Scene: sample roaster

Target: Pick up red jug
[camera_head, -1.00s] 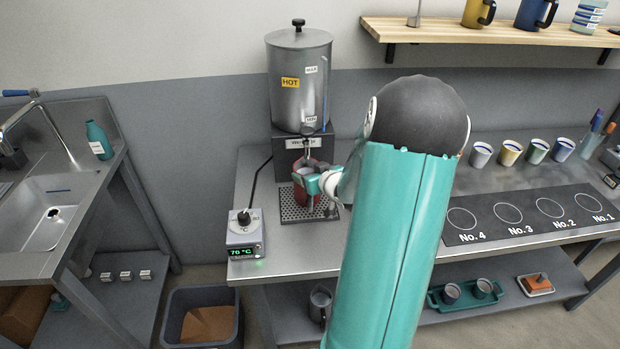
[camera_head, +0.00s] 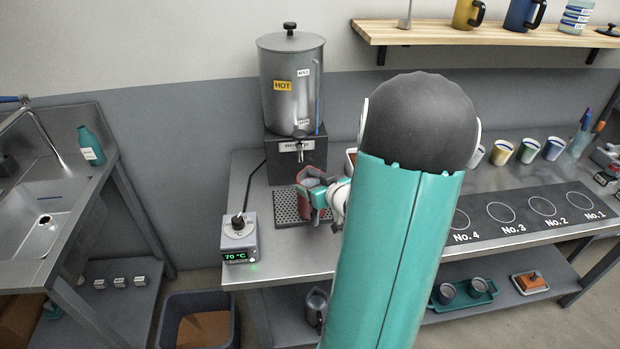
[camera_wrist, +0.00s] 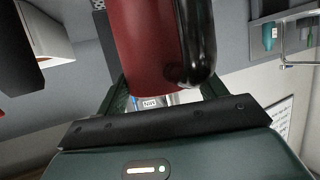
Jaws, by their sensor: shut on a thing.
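The red jug (camera_head: 313,180) is held in front of the metal hot-water urn, over the right part of the drip grate. In the wrist view the jug (camera_wrist: 143,50) fills the upper middle, with its black handle (camera_wrist: 200,40) on the right side. My gripper (camera_head: 326,195) is shut on the jug, and my teal arm hides part of the counter behind it. In the wrist view the lower part of the jug is between the fingers. The exact contact of the fingers is partly hidden.
The urn (camera_head: 292,85), labelled HOT, stands on its dark base with a tap above the drip grate (camera_head: 284,207). A temperature box (camera_head: 239,238) reads 70 °C at the counter's front left. Several cups and a numbered mat (camera_head: 520,212) are to the right. A wooden shelf (camera_head: 480,32) hangs above.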

